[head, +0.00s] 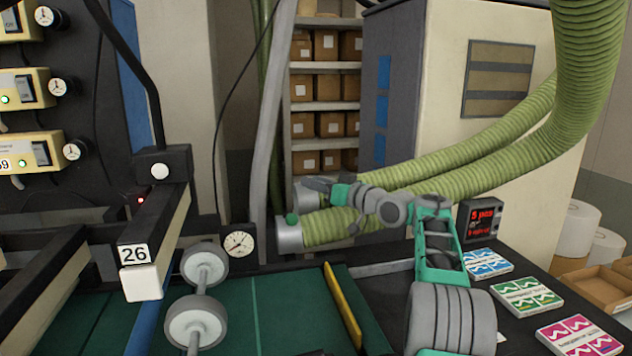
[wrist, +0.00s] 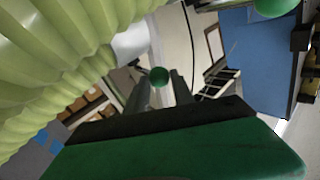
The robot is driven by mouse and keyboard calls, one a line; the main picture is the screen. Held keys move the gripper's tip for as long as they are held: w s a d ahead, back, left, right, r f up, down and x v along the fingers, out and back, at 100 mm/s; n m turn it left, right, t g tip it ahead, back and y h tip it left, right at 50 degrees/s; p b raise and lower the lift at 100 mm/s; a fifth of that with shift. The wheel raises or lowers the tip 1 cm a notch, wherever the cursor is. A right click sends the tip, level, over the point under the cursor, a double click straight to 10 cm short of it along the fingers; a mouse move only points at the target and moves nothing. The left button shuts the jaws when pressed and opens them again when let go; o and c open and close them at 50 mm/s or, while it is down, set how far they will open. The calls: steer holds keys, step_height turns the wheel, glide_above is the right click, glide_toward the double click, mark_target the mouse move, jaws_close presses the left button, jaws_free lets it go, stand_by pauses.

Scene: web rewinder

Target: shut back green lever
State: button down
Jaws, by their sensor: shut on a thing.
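My gripper (head: 314,184) is at the end of the back green hose, near its grey collar. In the wrist view, the green ball knob of the back green lever (wrist: 159,77) shows between my gripper's two grey fingers (wrist: 160,92), which are shut on it. In the head view that knob is hidden by the gripper. A second green knob (head: 292,219) stands on the front hose's grey collar, just below and left of my gripper. A green knob also shows at the top edge of the wrist view (wrist: 272,5). The lever's exact angle cannot be told.
Two ribbed green hoses (head: 470,180) run right beside and behind my arm. A gauge (head: 238,243) and a grey post (head: 268,130) stand left of the gripper. A red-lit counter (head: 481,219) and label cards (head: 527,297) lie to the right.

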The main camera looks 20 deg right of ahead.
steer(key=shift+f, duration=0.15)
steer(key=c, duration=1.1)
jaws_free()
steer(key=shift+w+a+f, duration=0.1)
steer(key=shift+w+f, duration=0.05)
steer(key=shift+s+d+f+b, duration=0.1)
steer(key=shift+s+d+b, duration=0.15)
steer(key=shift+s+b, duration=0.05)
steer(key=b+v, duration=0.2)
steer(key=v, duration=0.5)
steer(key=shift+s+b, duration=0.1)
steer(key=shift+b, duration=0.2)
steer(key=shift+s+r, duration=0.1)
steer(key=shift+r, duration=0.15)
steer(key=s+r, duration=0.4)
steer(key=shift+a+r+p, duration=0.2)
steer(key=shift+r+p, duration=0.1)
steer(key=shift+r, duration=0.1)
